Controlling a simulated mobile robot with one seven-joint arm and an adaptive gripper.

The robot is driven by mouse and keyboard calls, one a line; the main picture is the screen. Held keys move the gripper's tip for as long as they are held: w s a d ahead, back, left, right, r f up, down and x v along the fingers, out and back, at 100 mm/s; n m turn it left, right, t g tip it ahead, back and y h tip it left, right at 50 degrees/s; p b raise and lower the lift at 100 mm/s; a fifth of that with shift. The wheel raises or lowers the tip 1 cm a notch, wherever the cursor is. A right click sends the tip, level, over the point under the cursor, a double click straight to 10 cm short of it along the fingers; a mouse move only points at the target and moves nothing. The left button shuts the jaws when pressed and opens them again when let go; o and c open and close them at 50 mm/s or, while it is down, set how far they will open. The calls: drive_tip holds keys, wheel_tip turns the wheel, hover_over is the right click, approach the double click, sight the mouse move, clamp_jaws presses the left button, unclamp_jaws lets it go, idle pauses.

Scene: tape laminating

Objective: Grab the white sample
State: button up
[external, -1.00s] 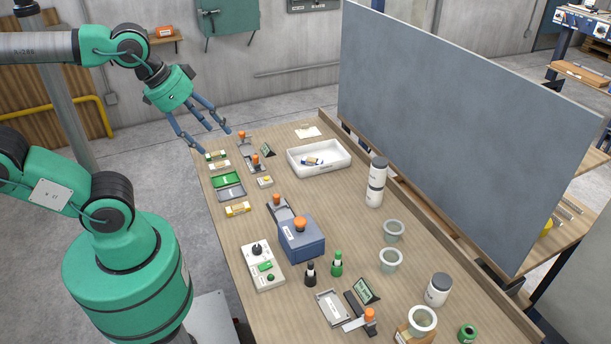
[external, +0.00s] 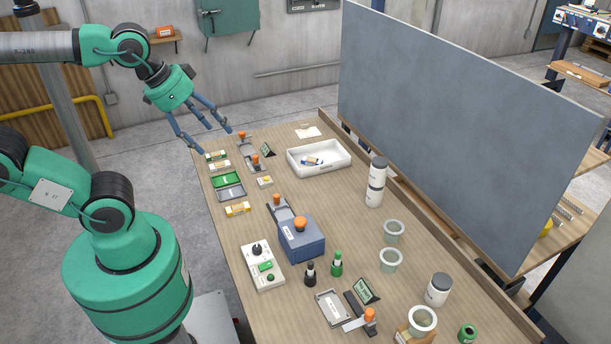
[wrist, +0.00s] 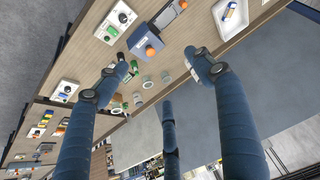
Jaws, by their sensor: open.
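My gripper (external: 216,140) has three blue fingers, spread open and empty, above the far left end of the workbench. In the wrist view the open fingers (wrist: 158,70) point down at the bench. Small flat samples lie near the bench's left edge. One is pale with yellow marks (external: 219,165), just below a green-and-yellow one (external: 217,155). Another whitish piece with yellow (external: 265,182) lies farther right. I cannot tell for sure which is the white sample. The fingers are above and apart from all of these.
A white tray (external: 340,168) holds a small blue-and-white item. A green tray (external: 226,180), grey tray (external: 231,193), yellow sample (external: 238,209), blue box with an orange knob (external: 303,245) and control box (external: 263,270) stand along the bench. A large grey panel (external: 460,130) rises behind.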

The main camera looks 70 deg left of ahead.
drive_tip(key=w+a+f+g+p, duration=0.1)
drive_tip(key=w+a+f, duration=0.25)
drive_tip(key=a, duration=0.35)
drive_tip(key=w+a+f+g+y+p, duration=0.1)
drive_tip(key=w+a+f, duration=0.1)
drive_tip(key=w+a, duration=0.4)
drive_tip(key=w+a+f+g+p, duration=0.1)
drive_tip(key=w+a+f, duration=0.15)
drive_tip(key=a, duration=0.55)
drive_tip(key=s+a+f+g+p, duration=0.1)
drive_tip(key=s+a+f, duration=0.1)
drive_tip(key=a+f, duration=0.8)
drive_tip(key=s+a+f+g+h+p, duration=0.1)
drive_tip(key=s+a+f, duration=0.2)
drive_tip(key=a+f, duration=0.8)
drive_tip(key=a, duration=0.2)
drive_tip(key=shift+s+a+g, duration=0.15)
drive_tip(key=shift+a+g, duration=0.15)
drive_tip(key=shift+a, duration=0.1)
hover_over(219, 166)
wheel_tip(219, 166, down, 8)
drive_tip(key=shift+f+b, duration=0.2)
drive_tip(key=shift+b, duration=0.15)
drive_tip(key=shift+f, duration=0.1)
